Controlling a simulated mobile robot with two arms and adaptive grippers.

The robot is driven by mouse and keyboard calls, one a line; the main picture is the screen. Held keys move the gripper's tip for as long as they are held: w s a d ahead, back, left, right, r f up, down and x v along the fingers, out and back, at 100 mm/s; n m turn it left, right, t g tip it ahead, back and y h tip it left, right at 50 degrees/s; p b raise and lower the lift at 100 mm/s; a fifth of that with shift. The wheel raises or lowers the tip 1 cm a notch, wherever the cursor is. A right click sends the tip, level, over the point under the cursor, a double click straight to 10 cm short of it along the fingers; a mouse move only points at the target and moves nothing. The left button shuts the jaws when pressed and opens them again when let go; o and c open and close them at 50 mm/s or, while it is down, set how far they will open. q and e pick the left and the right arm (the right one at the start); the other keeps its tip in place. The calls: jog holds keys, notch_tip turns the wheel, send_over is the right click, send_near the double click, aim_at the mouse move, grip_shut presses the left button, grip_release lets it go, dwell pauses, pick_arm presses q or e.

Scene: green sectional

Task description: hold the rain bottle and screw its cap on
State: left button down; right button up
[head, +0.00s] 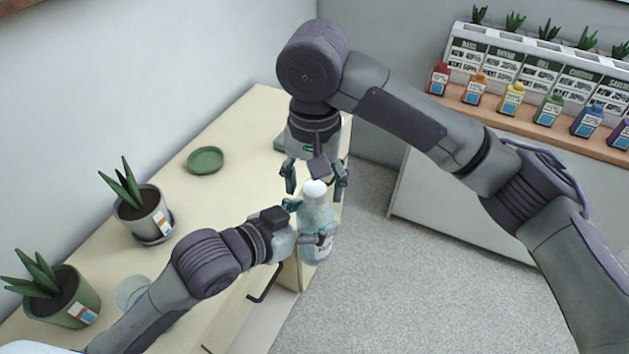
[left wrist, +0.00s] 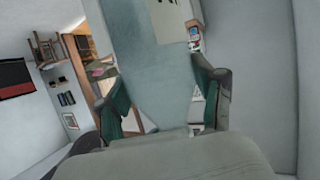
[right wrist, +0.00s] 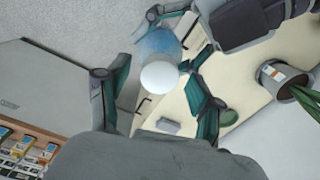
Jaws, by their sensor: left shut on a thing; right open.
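The rain bottle (head: 318,222) is pale blue and translucent, and stands about upright near the cabinet's right edge. My left gripper (head: 308,232) is shut around its body from the left; the bottle (left wrist: 155,85) fills the middle of the left wrist view between the fingers. A white rounded cap (head: 315,190) sits at the bottle's top; how firmly it is seated cannot be told. My right gripper (head: 316,178) points down from above, open, with its fingers on either side of the cap. In the right wrist view the cap (right wrist: 159,77) lies between the spread fingers, apart from them.
The cream cabinet top (head: 215,205) holds a grey-potted plant (head: 145,215), a green-potted plant (head: 60,298), a green saucer (head: 205,160) and a clear round dish (head: 131,292). A shelf (head: 440,95) with several coloured bottles stands at the back right. Grey floor lies between.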

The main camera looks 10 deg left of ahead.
notch_tip(320, 180, up, 12)
dwell(0.4)
dwell(0.5)
